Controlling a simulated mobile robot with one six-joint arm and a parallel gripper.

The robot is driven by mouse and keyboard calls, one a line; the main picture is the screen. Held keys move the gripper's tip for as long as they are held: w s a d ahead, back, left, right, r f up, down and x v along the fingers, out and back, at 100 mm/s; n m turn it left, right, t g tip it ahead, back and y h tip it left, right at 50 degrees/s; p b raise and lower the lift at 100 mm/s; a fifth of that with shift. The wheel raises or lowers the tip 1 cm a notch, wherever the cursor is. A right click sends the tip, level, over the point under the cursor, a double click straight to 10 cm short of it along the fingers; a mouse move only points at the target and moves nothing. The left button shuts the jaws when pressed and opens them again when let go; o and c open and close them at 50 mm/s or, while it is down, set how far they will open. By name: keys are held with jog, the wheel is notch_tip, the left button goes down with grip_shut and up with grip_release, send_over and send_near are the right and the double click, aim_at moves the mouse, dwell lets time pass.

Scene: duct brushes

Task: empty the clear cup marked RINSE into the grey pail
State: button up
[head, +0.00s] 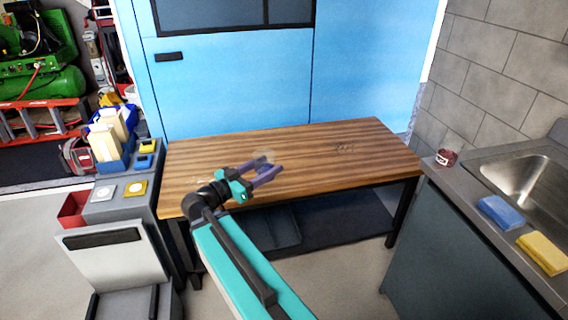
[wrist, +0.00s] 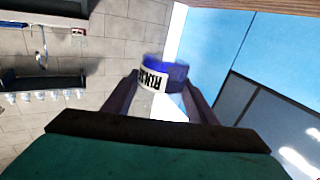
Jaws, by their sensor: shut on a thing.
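My gripper (head: 273,166) is shut on the clear cup marked RINSE (head: 264,155), which shows faintly between the purple fingers, in front of the wooden table's surface in the head view. In the wrist view the cup (wrist: 166,79) sits between the two fingers, with a white label whose black letters appear turned over and a blue band or blue contents. I cannot tell how full it is or how far it is tilted. I cannot make out the grey pail for sure in either view.
The wooden table (head: 210,165) is mostly bare, with small dark marks (head: 345,148) at its right. A dark grey bin (head: 283,228) is under it. A sink counter with a red tin (head: 446,157), blue sponge (head: 500,212) and yellow sponge (head: 543,252) stands right.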

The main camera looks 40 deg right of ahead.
jog(key=w+a+f+n+t+y, duration=0.1)
jog(key=w+a+f+n+t, duration=0.1)
jog(key=a, duration=0.8)
jog(key=w+a+f+n+t+y, duration=0.2)
jog(key=w+a+t, duration=0.3)
jog(key=a, duration=0.6)
jog(key=w+a+f+n+t+y, duration=0.1)
jog(key=w+a+f+n+t, duration=0.2)
jog(key=a, duration=0.8)
jog(key=shift+w+n+t, duration=0.4)
jog(key=shift+w+t, duration=0.1)
jog(key=shift+t, duration=0.4)
jog(key=shift+d, duration=0.2)
